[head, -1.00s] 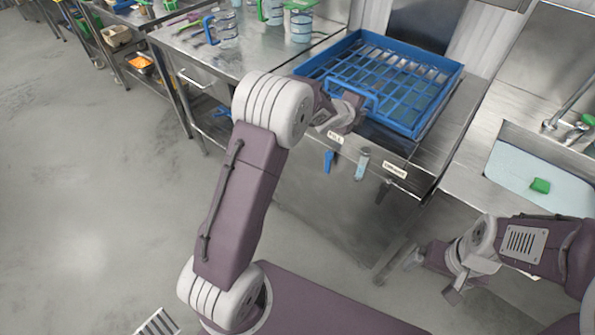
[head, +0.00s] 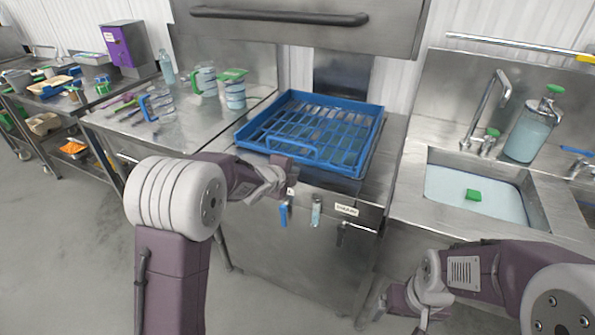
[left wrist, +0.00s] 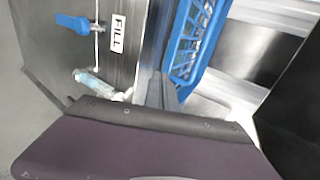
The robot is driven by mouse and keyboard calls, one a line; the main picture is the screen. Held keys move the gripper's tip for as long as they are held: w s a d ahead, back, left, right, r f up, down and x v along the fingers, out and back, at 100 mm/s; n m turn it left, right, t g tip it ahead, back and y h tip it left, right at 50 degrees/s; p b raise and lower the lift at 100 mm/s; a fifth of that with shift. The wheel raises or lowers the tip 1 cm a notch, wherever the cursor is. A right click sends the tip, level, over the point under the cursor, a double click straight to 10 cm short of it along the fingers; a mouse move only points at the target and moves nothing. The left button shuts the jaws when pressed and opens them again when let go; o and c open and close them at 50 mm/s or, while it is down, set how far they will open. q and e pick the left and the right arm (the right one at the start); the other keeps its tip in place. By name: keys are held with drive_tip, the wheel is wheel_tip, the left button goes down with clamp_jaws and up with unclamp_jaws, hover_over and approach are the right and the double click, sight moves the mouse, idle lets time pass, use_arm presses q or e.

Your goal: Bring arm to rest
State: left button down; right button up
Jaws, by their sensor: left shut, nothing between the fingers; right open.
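My left gripper (head: 282,176) is shut and empty. In the head view it is just in front of the near edge of the blue rack (head: 254,138), close to its handle; I cannot tell if it touches the rack. In the left wrist view its fingers (left wrist: 160,92) point toward the rack's blue side wall (left wrist: 190,45). My right gripper (head: 402,312) hangs low at the lower right, in front of the sink unit, open and empty.
The rack sits on a steel counter with a blue valve handle (head: 284,213) and labels on its front. Jugs (head: 232,92) stand on the left table. The floor at left is clear.

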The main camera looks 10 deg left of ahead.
use_arm(q)
drive_tip(key=v, duration=0.4)
drive_tip(key=shift+s+a+r, duration=0.1)
drive_tip(key=shift+s+r, duration=0.15)
drive_tip(key=shift+s, duration=0.1)
drive_tip(key=s+a+r+n+y+p, duration=0.1)
drive_tip(key=s+r+n+p, duration=0.15)
drive_tip(key=r+p, duration=0.45)
drive_tip(key=s+a+f+n+g, duration=0.1)
drive_tip(key=s+f+n+g, duration=0.2)
drive_tip(key=s+n, duration=0.3)
drive_tip(key=s+a+f+n+g+y, duration=0.1)
drive_tip(key=s+f+n+g, duration=0.3)
drive_tip(key=s, duration=0.7)
drive_tip(key=s+a+f+n+g+y+p, duration=0.1)
drive_tip(key=s+f+n+g, duration=0.2)
drive_tip(key=s+n, duration=0.6)
wheel_tip(320, 180, down, 3)
drive_tip(key=shift+s+a+r, duration=0.15)
drive_tip(key=shift+s+a, duration=0.15)
